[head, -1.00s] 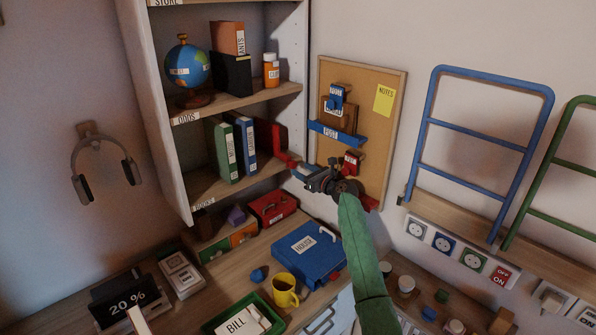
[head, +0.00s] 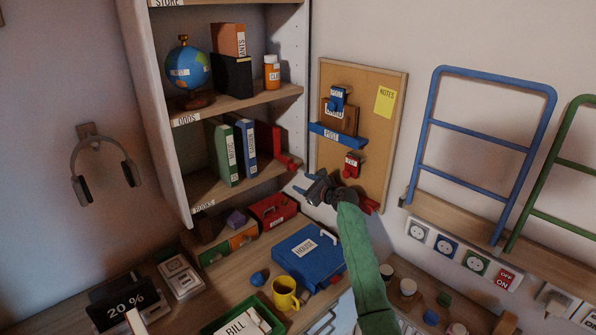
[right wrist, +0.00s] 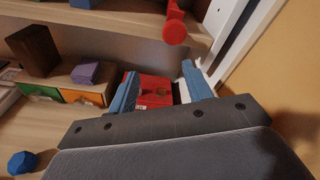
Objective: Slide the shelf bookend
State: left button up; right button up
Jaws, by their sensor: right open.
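The red bookend (head: 268,138) stands on the shelf marked BOOKS, right of the green and blue books. Its low red end (head: 287,162) sticks out toward the shelf's right front edge. In the right wrist view a red rounded part (right wrist: 175,26) hangs at the top, probably the bookend's end. My right gripper (head: 307,183) is open and empty, in front of the shelf, below and right of the bookend and apart from it. Its two blue fingers (right wrist: 160,85) are spread in the right wrist view. My left gripper is not in view.
The cork board (head: 376,135) with its small blue ledge is close to the right of my gripper. A red case (head: 273,209) and the blue HOUSE case (head: 306,257) lie on the desk below. The cabinet's side wall is near my fingers.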

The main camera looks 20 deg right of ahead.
jog(key=w+a+f+n+g+h, duration=0.25)
jog(key=f+n+h, duration=0.2)
jog(key=n, duration=0.65)
jog(key=n+g+h, duration=0.1)
jog(key=n+h, duration=1.3)
jog(key=n, duration=1.1)
send_near(292, 169)
jog(key=x, duration=0.4)
jog(key=p+x, duration=0.2)
jog(key=x, duration=0.3)
jog(key=shift+w+d, duration=0.2)
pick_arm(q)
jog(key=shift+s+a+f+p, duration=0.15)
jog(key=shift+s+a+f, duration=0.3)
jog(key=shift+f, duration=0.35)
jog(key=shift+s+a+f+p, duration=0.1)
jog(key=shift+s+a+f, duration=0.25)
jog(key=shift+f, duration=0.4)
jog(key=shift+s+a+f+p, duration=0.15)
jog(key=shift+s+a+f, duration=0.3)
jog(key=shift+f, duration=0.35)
pick_arm(e)
jog(key=shift+x, duration=1.05)
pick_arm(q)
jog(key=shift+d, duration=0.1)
pick_arm(e)
jog(key=shift+f, duration=0.1)
